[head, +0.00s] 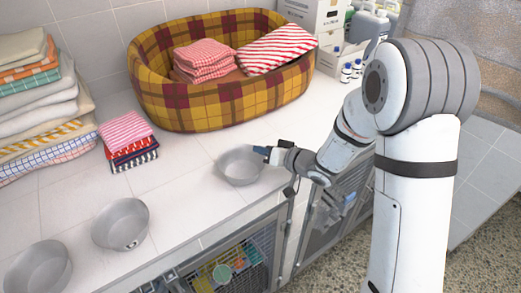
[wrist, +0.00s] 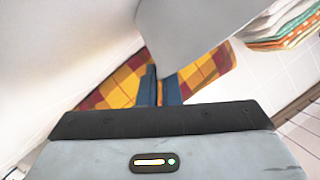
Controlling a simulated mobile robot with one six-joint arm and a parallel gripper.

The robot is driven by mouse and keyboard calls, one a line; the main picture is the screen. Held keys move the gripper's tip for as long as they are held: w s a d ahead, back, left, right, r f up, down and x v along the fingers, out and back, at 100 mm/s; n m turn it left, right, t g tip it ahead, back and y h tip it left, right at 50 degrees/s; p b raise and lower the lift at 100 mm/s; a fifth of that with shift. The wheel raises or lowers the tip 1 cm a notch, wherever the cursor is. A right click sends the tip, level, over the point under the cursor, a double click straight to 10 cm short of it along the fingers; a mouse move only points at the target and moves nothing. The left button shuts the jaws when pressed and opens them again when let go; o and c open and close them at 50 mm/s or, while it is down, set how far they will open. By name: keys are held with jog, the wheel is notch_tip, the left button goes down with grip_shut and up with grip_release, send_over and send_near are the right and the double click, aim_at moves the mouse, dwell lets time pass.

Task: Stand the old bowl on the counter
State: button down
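A grey metal bowl (head: 238,168) is at the front part of the white counter (head: 185,190), roughly upright. Whether its base touches the counter or hangs just above it I cannot tell. My gripper (head: 265,152) is at the bowl's right rim. In the wrist view the blue fingers (wrist: 160,92) are close together at the edge of the grey bowl wall (wrist: 195,28), and appear shut on it. No mark shows which is the old one.
A plaid pet bed (head: 215,112) with folded red towels stands behind the bowl. Folded towels (head: 128,138) and a tall towel stack (head: 40,110) are on the left. Bottles and boxes (head: 330,30) stand at the back right. Wire kennels (head: 235,268) are below the front edge.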

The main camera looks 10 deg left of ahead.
jog(key=c, duration=1.6)
grip_release()
jog(key=shift+r, duration=0.15)
jog(key=shift+s+d, duration=0.1)
jog(key=shift+d, duration=0.25)
jog(key=s+d+r+m+t+h, duration=0.1)
jog(key=s+d+r+h, duration=0.2)
jog(key=d, duration=0.6)
jog(key=d+r+m+t+h+b, duration=0.1)
jog(key=d+r+m+h, duration=0.3)
jog(key=d, duration=0.6)
jog(key=s+d+r+n+t+h, duration=0.1)
jog(key=s+d+r+t+h, duration=0.15)
jog(key=d+h, duration=0.5)
jog(key=s+d+m+g+y, duration=0.1)
jog(key=s+g, duration=0.6)
jog(key=s, duration=1)
jog(key=shift+s+d+r+g, duration=0.35)
jog(key=shift+d+r, duration=0.05)
jog(key=shift+d, duration=0.3)
